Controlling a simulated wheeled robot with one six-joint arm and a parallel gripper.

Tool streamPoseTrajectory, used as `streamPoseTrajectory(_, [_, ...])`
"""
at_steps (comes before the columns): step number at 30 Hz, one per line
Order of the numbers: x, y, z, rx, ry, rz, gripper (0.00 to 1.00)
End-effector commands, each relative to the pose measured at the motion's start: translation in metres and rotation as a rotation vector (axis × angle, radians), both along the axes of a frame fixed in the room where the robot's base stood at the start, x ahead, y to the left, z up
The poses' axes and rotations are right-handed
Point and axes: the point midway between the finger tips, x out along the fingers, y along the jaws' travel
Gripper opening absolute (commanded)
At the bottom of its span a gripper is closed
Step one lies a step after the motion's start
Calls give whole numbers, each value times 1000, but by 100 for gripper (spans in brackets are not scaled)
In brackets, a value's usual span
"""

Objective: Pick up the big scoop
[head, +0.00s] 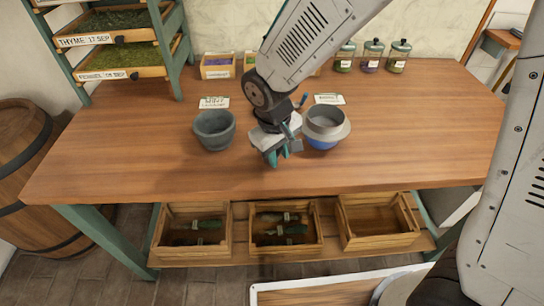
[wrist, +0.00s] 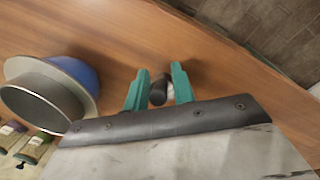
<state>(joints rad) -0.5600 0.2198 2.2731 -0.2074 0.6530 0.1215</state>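My gripper (head: 278,156) points down just above the front middle of the wooden table. Its two teal fingers (wrist: 159,84) stand apart in the wrist view. A small dark rounded piece with a pale part beside it (wrist: 158,92) shows between them; it may be the handle of the big scoop. I cannot tell whether the fingers press on it or only stand on either side. No other part of a scoop shows clearly; in the head view the gripper hides that spot.
A grey mortar (head: 213,130) stands left of my gripper. A blue bowl with a grey sieve-like rim (head: 325,126) stands close on its right and shows in the wrist view (wrist: 84,76). Jars (head: 372,56) line the back. Wooden crates (head: 286,228) sit below. The table's right side is clear.

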Motion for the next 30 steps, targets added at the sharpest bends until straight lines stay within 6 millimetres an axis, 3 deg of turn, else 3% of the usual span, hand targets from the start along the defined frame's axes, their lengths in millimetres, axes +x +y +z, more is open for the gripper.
streamPoseTrajectory(1, [0, 0, 0, 0, 0, 0, 10])
streamPoseTrajectory(2, [0, 0, 0, 0, 0, 0, 2])
streamPoseTrajectory(3, [0, 0, 0, 0, 0, 0, 0])
streamPoseTrajectory(14, [0, 0, 2, 1, -1, 0, 0])
streamPoseTrajectory(20, [1, 0, 17, 1, -3, 0, 0])
streamPoseTrajectory(24, [0, 0, 38, 0, -4, -1, 0])
streamPoseTrajectory(30, [-47, 12, 40, -1, -1, 7, 0])
